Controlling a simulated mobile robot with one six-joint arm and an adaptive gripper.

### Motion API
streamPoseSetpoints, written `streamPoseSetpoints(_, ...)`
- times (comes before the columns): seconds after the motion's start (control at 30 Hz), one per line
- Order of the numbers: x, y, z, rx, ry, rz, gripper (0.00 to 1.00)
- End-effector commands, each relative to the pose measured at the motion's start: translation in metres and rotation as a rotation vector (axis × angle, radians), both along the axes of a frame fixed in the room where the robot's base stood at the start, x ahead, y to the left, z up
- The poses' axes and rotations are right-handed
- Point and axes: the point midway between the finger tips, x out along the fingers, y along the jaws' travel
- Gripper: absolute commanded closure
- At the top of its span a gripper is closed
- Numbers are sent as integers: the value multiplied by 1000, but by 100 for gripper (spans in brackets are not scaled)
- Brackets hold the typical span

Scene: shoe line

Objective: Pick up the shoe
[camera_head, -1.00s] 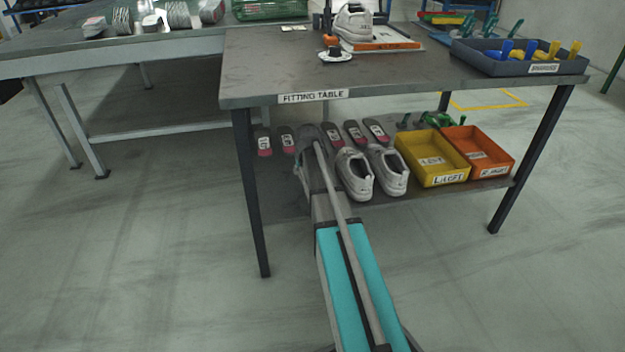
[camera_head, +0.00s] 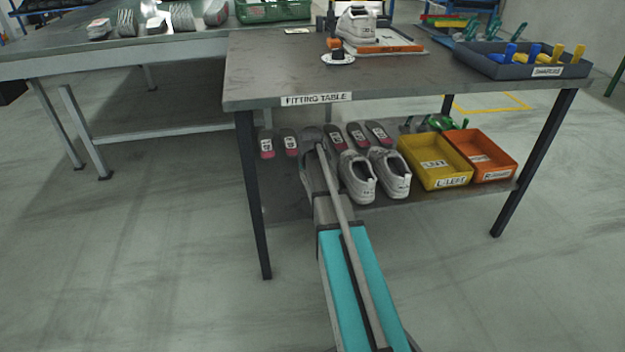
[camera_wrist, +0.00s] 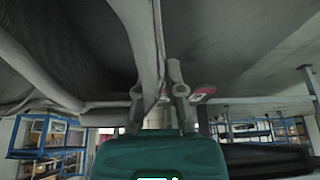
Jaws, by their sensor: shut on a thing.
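A pair of white-grey shoes stands on the lower shelf (camera_head: 440,198) of the fitting table, a left one (camera_head: 357,178) and a right one (camera_head: 390,174). My arm reaches onto this shelf just left of them. In the head view my gripper is mostly hidden by my own arm. In the wrist view my gripper (camera_wrist: 160,92) is shut on a grey shape that runs down between the fingers and fills the upper left. It looks like a shoe seen very close, but its full outline is cut off.
Red-ended insoles (camera_head: 358,136) lie on the shelf. A yellow bin (camera_head: 436,182) and an orange bin (camera_head: 494,174) stand to the right. The tabletop (camera_head: 285,75) is close above, carrying another shoe (camera_head: 357,25) and a grey tray (camera_head: 545,73). Dark table legs (camera_head: 252,195) flank the shelf.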

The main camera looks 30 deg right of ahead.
Motion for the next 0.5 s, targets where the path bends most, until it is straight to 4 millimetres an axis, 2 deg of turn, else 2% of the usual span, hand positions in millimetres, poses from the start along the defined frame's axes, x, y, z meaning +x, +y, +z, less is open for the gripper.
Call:
streamPoseSetpoints(0.27,0,0,3,1,0,0,100)
streamPoseSetpoints(0.5,0,0,16,0,0,0,100)
